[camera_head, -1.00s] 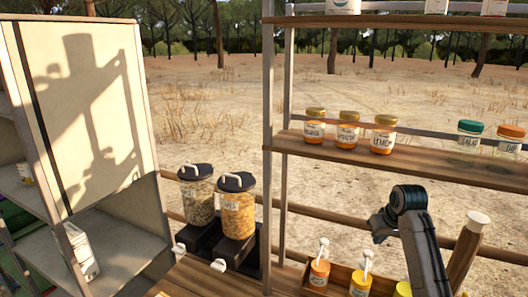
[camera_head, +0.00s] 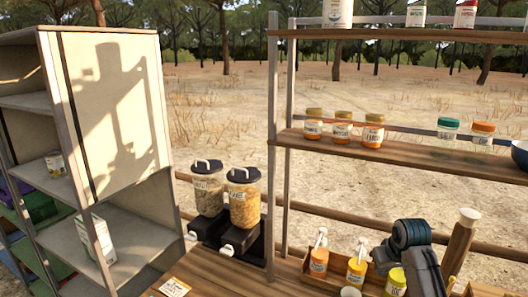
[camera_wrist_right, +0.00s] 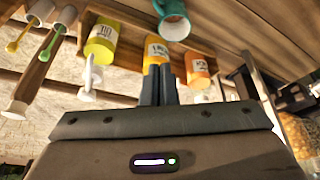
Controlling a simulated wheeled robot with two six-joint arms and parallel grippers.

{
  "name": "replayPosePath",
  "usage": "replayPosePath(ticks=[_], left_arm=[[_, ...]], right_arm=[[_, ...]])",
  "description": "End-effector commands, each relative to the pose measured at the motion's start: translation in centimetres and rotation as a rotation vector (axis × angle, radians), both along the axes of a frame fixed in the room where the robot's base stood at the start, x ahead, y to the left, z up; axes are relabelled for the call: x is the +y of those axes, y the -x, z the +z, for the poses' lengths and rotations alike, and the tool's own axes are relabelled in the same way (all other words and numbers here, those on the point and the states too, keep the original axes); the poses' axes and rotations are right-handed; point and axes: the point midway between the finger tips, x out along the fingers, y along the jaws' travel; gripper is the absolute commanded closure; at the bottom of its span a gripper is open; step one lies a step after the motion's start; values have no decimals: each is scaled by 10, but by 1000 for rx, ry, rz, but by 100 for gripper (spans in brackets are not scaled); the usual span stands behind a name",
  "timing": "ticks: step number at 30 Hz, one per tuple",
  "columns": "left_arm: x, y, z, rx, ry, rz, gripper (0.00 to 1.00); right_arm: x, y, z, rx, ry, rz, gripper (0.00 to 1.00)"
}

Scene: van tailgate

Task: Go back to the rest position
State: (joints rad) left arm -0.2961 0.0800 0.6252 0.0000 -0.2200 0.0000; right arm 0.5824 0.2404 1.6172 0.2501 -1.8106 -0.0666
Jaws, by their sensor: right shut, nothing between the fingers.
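My right arm (camera_head: 412,240) shows at the lower right of the head view, bent beside the sauce bottles; its fingertips cannot be made out there. In the right wrist view my right gripper (camera_wrist_right: 158,82) has its two dark fingers together with nothing between them. The fingers point toward the labelled sauce bottles, a yellow one (camera_wrist_right: 103,38), an amber one (camera_wrist_right: 157,52) and an orange one (camera_wrist_right: 197,68); I cannot tell the exact gap. My left gripper is in neither view.
The counter (camera_head: 205,280) holds two dispensers (camera_head: 243,200). Sauce bottles (camera_head: 356,270) stand beside my arm. Above is a wooden shelf (camera_head: 420,158) with jars (camera_head: 373,130). A metal cabinet (camera_head: 105,115) stands left. A teal cup (camera_wrist_right: 172,20) shows close by.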

Motion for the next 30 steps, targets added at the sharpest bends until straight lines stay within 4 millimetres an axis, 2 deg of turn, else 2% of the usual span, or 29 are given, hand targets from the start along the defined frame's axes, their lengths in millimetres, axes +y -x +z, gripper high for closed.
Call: replayPosePath(ticks=[8, 11, 15, 18, 24, 27, 30], left_arm=[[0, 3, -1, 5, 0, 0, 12], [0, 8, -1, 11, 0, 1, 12], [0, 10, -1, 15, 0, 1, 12], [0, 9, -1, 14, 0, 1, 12], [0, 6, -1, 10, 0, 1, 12], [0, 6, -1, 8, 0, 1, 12], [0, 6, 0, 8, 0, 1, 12]], right_arm=[[14, 55, -57, 18, 24, 5, 100], [22, 90, -83, 28, 35, 9, 100], [34, 150, -116, 37, 50, 12, 100], [41, 194, -133, 43, 58, 13, 100], [54, 282, -149, 52, 68, 7, 100], [58, 315, -150, 56, 72, 4, 100], [61, 339, -148, 57, 73, 1, 100]])
